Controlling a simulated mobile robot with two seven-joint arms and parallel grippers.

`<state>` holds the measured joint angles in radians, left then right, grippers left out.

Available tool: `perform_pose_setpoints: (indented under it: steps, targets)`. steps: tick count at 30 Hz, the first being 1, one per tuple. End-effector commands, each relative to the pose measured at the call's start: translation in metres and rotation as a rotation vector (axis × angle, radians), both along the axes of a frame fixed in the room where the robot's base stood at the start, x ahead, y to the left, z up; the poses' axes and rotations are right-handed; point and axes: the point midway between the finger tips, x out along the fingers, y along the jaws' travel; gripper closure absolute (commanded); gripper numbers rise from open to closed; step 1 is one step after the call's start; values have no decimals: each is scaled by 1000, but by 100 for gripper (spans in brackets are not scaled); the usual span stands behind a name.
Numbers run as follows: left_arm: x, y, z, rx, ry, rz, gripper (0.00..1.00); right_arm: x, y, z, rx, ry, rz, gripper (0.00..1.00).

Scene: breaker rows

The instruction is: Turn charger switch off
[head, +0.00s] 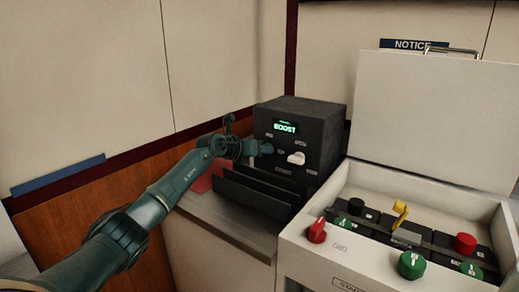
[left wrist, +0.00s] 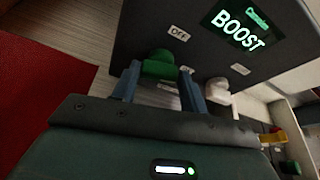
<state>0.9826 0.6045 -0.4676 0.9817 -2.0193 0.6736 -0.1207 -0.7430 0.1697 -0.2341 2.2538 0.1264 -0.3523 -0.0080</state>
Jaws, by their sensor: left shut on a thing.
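The charger (head: 300,120) is a dark box on the counter with a lit display reading BOOST. Its face also shows in the left wrist view (left wrist: 150,25), with an OFF label (left wrist: 179,34) above and right of a green knob (left wrist: 160,62) and a second small label beside the knob. My left gripper (head: 262,148) is at the charger's front, left of a white knob (head: 296,158). In the left wrist view its two fingers (left wrist: 160,78) stand either side of the green knob, shut on it. The gripper hides the green knob in the head view. My right gripper is not in view.
Black upright panels (head: 255,193) stand below and in front of the charger. A red item (head: 203,180) lies left of them. At right, an open white case (head: 345,255) holds red, green and yellow switches, its lid (head: 430,115) raised.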

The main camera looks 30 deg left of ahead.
Motion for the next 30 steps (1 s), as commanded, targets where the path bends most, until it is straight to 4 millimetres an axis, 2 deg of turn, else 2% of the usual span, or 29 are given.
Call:
perform_pose_setpoints:
  steps: [15, 30]
  targets:
    - [0, 5, -3, -311, 46, 1, 79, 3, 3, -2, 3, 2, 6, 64]
    - [1, 5, -3, -363, 53, 1, 79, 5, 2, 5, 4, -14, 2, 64]
